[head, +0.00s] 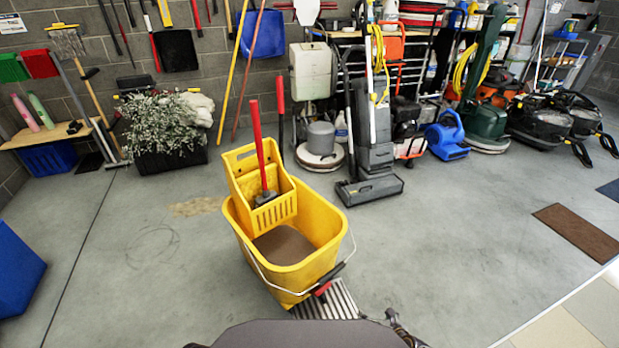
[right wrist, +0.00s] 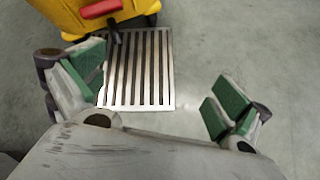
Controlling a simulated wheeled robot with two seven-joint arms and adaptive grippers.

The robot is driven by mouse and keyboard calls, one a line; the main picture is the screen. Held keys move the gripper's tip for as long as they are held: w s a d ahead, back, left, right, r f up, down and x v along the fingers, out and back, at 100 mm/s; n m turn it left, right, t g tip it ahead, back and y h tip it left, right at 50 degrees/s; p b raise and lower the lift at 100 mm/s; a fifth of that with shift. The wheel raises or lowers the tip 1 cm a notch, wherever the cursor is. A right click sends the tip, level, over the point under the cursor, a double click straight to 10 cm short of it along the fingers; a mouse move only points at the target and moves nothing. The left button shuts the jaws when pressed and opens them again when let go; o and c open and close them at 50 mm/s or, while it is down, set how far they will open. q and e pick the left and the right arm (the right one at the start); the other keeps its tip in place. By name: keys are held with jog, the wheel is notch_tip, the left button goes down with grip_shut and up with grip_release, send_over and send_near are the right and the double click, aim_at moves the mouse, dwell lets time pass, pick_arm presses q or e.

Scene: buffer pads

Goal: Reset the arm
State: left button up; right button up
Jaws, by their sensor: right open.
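My right gripper (right wrist: 157,85) is open and empty in the right wrist view, its green-padded fingers spread wide apart. The metal floor grate (right wrist: 137,75) shows beyond and between the fingers. In the head view only a small dark part of the right gripper (head: 393,318) shows at the bottom edge, just right of the grate. My left gripper is not in view.
A yellow mop bucket (head: 322,225) with a red-handled tool stands in front of me, beside the grate (head: 338,300). A blue container (head: 15,270) is at the left edge. Floor machines, including a green one (head: 485,118), line the back wall. Open floor lies right of the bucket.

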jog(key=w+a+r+m+t+h, duration=0.1)
jog(key=w+a+r+m+h, duration=0.2)
jog(key=r+m, duration=0.75)
jog(key=w+r+m+t+h, duration=0.1)
jog(key=w+r+m+h, duration=0.2)
jog(key=w+r+m, duration=0.55)
jog(key=s+a+r+m+g+y, duration=0.2)
jog(key=s+a+r+m+y, duration=0.1)
jog(key=s+a+r+m, duration=0.4)
jog(key=s+a+r+m+g+y, duration=0.2)
jog(key=s+a+r+m+y, duration=0.1)
jog(key=s+r+m, duration=0.4)
pick_arm(q)
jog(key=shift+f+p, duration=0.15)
jog(key=shift+p, duration=0.45)
pick_arm(e)
jog(key=s+d+f+g, duration=0.1)
jog(key=s+f, duration=0.4)
jog(key=s, duration=0.2)
jog(key=s+d+f+m+g, duration=0.1)
jog(key=s+f, duration=0.4)
jog(key=s, duration=0.3)
jog(key=shift+s+d+f+g+h, duration=0.15)
jog(key=shift+d+g+h, duration=0.15)
jog(key=shift+d+g, duration=0.1)
